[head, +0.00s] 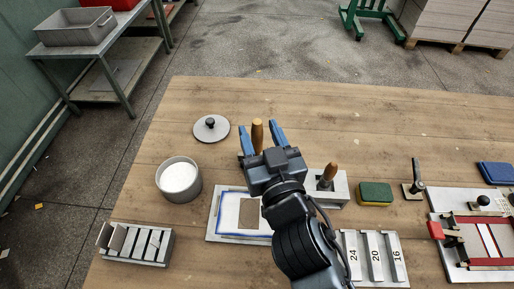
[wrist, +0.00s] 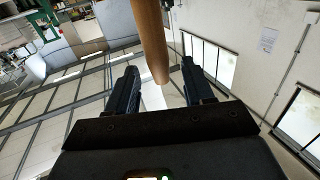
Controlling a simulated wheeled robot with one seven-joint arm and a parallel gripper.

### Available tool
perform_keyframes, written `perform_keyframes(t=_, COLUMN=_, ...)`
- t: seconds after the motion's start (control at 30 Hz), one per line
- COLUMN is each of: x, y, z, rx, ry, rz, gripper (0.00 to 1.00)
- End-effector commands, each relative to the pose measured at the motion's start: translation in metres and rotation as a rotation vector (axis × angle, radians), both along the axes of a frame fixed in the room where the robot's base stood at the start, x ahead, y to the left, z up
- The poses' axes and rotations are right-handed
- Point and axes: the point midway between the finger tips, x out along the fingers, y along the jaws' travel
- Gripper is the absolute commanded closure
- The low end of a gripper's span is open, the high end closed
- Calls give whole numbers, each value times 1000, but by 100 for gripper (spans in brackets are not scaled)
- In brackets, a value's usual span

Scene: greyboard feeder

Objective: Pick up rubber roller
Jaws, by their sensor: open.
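My gripper (head: 259,133) is open above the work table, its two blue fingers apart. A light wooden handle (head: 257,136) stands between the fingers in the head view. In the wrist view the wooden handle (wrist: 151,40) also shows in the gap between the dark fingertips (wrist: 160,80), with space on both sides. Its lower part is hidden behind my gripper, so I cannot tell whether it belongs to the rubber roller. A second wooden-handled tool (head: 328,175) stands in a grey holder (head: 341,191) to the right. A dark-handled upright tool (head: 416,172) stands farther right.
A pot of white material (head: 180,178) and a round lid (head: 211,128) are left. A board with a brown sheet (head: 249,213) lies beneath my gripper. A slotted rack (head: 137,246), numbered bars (head: 374,256) and a green-yellow sponge (head: 375,193) surround it. The table's far part is clear.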

Motion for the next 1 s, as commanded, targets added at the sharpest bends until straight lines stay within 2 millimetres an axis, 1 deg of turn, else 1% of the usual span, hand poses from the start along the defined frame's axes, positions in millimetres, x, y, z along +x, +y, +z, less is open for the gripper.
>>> perform_keyframes(t=0.03, x=8, y=3, z=4, rx=0, ry=-1, rz=0, gripper=48)
perform_keyframes(t=0.1, x=16, y=5, z=2, rx=-1, ry=-1, rz=0, gripper=48)
perform_keyframes(t=0.2, x=22, y=8, z=1, rx=-1, ry=-1, rz=1, gripper=48)
perform_keyframes(t=0.47, x=24, y=8, z=0, rx=0, ry=0, rz=0, gripper=48)
perform_keyframes(t=1.0, x=24, y=8, z=0, rx=0, ry=0, rz=0, gripper=100)
